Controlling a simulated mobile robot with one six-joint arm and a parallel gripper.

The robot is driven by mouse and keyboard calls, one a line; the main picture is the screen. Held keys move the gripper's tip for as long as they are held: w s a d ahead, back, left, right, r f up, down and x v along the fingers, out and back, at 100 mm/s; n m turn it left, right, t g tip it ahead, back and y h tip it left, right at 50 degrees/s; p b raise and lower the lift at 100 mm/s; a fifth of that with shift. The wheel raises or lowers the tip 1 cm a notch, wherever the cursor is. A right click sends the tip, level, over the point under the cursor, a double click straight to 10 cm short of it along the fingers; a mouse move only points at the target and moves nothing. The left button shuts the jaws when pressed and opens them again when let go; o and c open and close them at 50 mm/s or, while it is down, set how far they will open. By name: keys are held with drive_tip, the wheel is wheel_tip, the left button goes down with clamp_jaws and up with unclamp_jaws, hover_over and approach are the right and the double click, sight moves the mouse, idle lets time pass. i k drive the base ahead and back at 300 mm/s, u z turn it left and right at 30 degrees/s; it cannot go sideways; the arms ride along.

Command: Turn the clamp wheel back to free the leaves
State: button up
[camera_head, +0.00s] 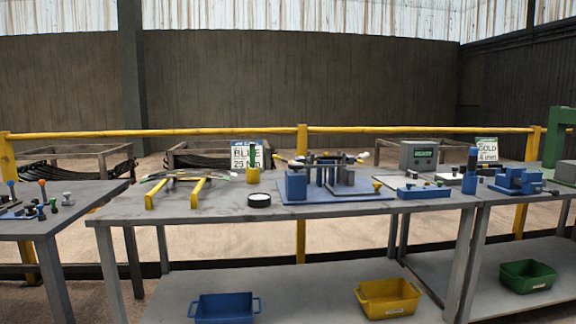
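On the middle table, a clamp fixture stands on a flat blue base plate (345,197). It has a blue block (296,186) on the left and dark grey uprights (343,177) in the middle. Thin dark leaves (330,160) lie roughly level across its top, with pale tips at both ends. A small yellow knob (377,186) stands at the plate's right edge. I cannot make out which part is the clamp wheel, or how tight it is. My gripper is not in view.
Left of the fixture are a yellow stand (197,192) with curved strips and a round black-rimmed dish (259,200). A blue vise-like device (515,181) sits on the right table. Blue (223,307) and yellow (388,298) bins stand on the lower shelf. A yellow rail (220,132) runs behind.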

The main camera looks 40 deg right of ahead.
sight(295, 167)
drive_tip(key=z, duration=1)
drive_tip(key=k, duration=0.1)
drive_tip(key=u, duration=2.55)
drive_tip(key=k, duration=0.9)
drive_tip(key=z, duration=3.2)
drive_tip(key=i, duration=0.1)
drive_tip(key=u, duration=1.8)
